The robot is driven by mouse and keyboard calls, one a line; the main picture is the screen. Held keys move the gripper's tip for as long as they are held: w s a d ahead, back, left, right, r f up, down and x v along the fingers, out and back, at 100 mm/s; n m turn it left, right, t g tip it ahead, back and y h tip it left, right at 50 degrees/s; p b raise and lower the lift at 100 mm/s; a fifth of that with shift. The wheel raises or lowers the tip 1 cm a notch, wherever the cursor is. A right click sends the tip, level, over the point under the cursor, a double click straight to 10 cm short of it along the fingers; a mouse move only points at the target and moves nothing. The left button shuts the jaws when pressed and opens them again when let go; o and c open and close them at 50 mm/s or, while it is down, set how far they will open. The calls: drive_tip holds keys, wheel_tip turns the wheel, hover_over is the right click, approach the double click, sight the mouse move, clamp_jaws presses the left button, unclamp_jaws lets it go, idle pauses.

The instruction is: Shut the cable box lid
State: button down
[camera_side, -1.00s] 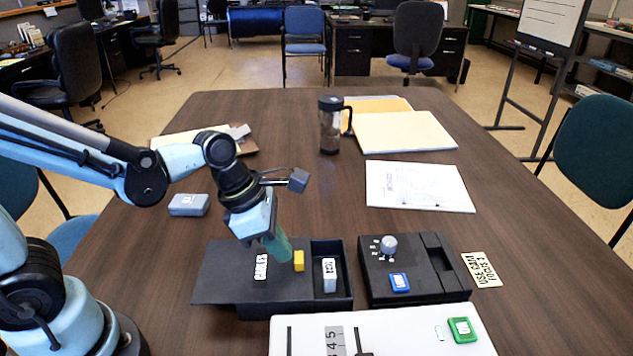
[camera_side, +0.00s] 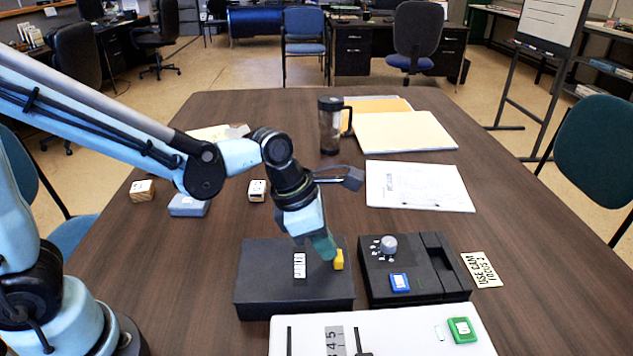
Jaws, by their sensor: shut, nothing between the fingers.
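The cable box (camera_side: 290,302) is a black box near the front middle of the table. Its black sliding lid (camera_side: 272,262) lies flat over the top, and no open compartment shows. The lid bears a white label (camera_side: 299,265) and a yellow tab (camera_side: 338,259) near its right end. My gripper (camera_side: 328,249) points down over the lid with its greenish fingers shut and empty. The fingertips are just left of the yellow tab and seem to touch it; any small gap is hard to see.
A black device with a grey knob (camera_side: 388,244) stands close to the box's right. A white panel (camera_side: 420,335) lies in front. A grey-blue box (camera_side: 188,206), a wooden block (camera_side: 142,190) and a small white-faced block (camera_side: 257,190) sit behind left. A mug (camera_side: 330,125) stands farther back.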

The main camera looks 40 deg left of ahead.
drive_tip(key=shift+s+a, duration=0.1)
drive_tip(key=shift+s, duration=0.05)
drive_tip(key=s+a, duration=0.3)
drive_tip(key=v, duration=0.9)
approach(304, 264)
drive_tip(key=f, duration=0.1)
drive_tip(key=s+a+f, duration=0.1)
drive_tip(key=f, duration=0.2)
drive_tip(key=shift+s+a, duration=0.35)
drive_tip(key=shift+s, duration=0.05)
drive_tip(key=shift+w+d+f, duration=0.25)
drive_tip(key=shift+w+d, duration=0.6)
drive_tip(key=shift+d, duration=0.1)
drive_tip(key=shift+w+d, duration=0.55)
drive_tip(key=shift+w, duration=0.05)
drive_tip(key=shift+w, duration=0.1)
